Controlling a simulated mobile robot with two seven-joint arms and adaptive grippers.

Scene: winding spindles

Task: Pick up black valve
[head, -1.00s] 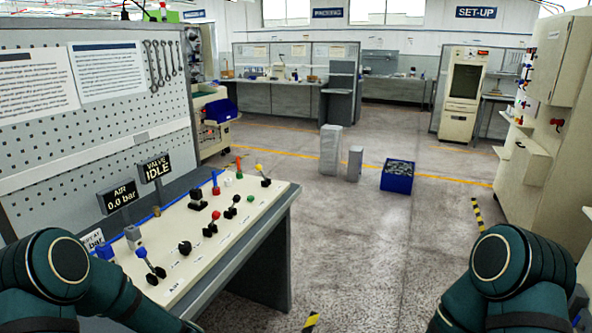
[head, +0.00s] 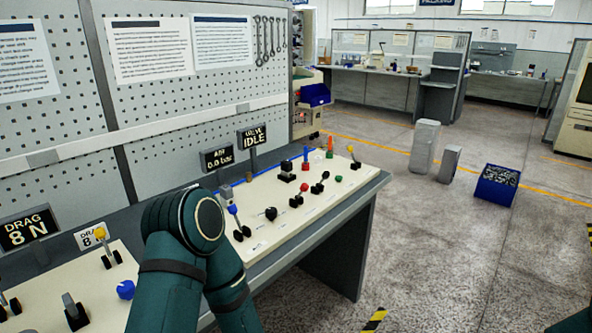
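The cream control panel (head: 300,217) on the bench carries several small parts. Among the black ones are a round black knob (head: 271,214) near its front left, a squat black block (head: 287,176) towards the back and a black-topped lever (head: 318,187) further right. I cannot tell which of these is the black valve; no label on them is readable. A sign reading VALVE IDLE (head: 253,140) stands behind the panel. My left arm rises in front of the panel's left end and hides part of it. Neither gripper is in view.
A pegboard (head: 185,150) rises behind. A second panel (head: 95,290) lies at left.

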